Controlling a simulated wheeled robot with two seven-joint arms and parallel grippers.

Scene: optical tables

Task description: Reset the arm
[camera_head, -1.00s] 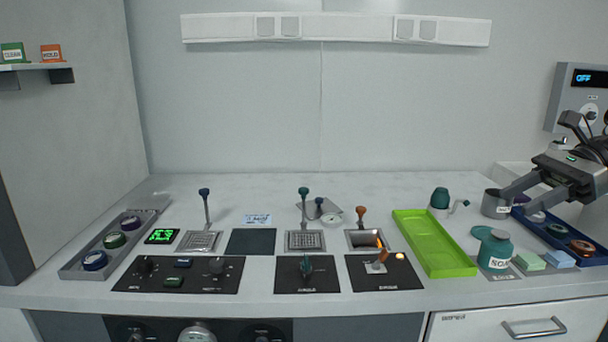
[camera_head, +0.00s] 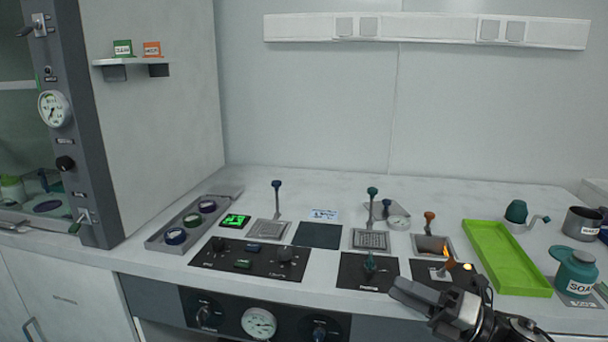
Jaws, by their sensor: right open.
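My right gripper (camera_head: 416,298) comes in from the lower right, in front of the counter's front edge, near the black panel with a green knob (camera_head: 369,270). Its jaws are open and I see nothing between them. It partly covers the panel with the small flame (camera_head: 446,251). My left gripper is not in view.
A green tray (camera_head: 505,262) lies on the right of the counter, with a teal soap bottle (camera_head: 575,272) and a grey mug (camera_head: 581,223) beyond it. A grey tray of round jars (camera_head: 192,221) is at left. Several upright levers (camera_head: 277,205) stand mid-counter.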

